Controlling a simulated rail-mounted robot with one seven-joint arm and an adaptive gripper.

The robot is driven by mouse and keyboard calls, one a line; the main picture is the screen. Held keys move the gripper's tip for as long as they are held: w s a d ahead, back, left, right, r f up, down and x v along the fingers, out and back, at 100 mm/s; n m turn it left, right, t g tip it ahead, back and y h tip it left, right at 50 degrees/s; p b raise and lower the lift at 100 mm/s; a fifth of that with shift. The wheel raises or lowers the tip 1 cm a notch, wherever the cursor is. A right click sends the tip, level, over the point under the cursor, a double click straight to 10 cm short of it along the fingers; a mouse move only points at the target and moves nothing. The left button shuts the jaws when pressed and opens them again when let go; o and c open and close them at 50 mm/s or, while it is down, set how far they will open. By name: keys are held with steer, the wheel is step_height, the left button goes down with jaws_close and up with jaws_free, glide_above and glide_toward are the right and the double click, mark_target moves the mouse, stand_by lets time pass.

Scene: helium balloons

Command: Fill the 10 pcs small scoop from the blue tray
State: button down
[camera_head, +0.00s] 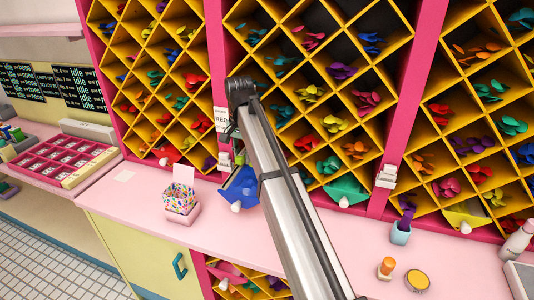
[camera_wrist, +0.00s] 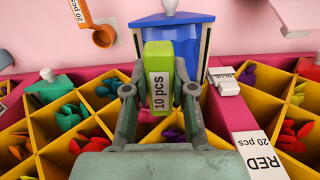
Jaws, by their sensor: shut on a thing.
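My gripper (camera_wrist: 160,92) is shut on the green handle of the 10 pcs scoop (camera_wrist: 158,62), its label facing the wrist camera. The scoop's bowl is hidden in this view. The blue tray (camera_wrist: 190,32) is just beyond the handle, a white knob at its front. In the head view the blue tray (camera_head: 240,188) sticks out from the shelf over the pink counter, just below my gripper (camera_head: 238,150). I cannot tell whether the scoop touches the tray, and the tray's contents do not show.
An orange 20 pcs scoop (camera_wrist: 102,36) is left of the tray in the wrist view. Shelf compartments of coloured balloons surround a pink post (camera_wrist: 250,125) with labels. A box of colourful pieces (camera_head: 180,198) stands on the counter (camera_head: 240,245) left of the tray.

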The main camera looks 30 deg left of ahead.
steer(key=shift+s+a+f+n, duration=0.15)
steer(key=shift+s+a, duration=0.15)
steer(key=shift+a, duration=0.2)
steer(key=shift+s+a+f+n, duration=0.15)
steer(key=shift+s+a, duration=0.1)
steer(key=shift+a, duration=0.25)
steer(key=shift+s+r, duration=0.1)
steer(key=shift+s, duration=0.05)
steer(key=shift+f+b, duration=1.3)
steer(key=shift+f, duration=4.7)
steer(key=shift+r, duration=0.1)
step_height(320, 180, up, 10)
steer(key=p, duration=0.5)
steer(key=shift+f, duration=0.2)
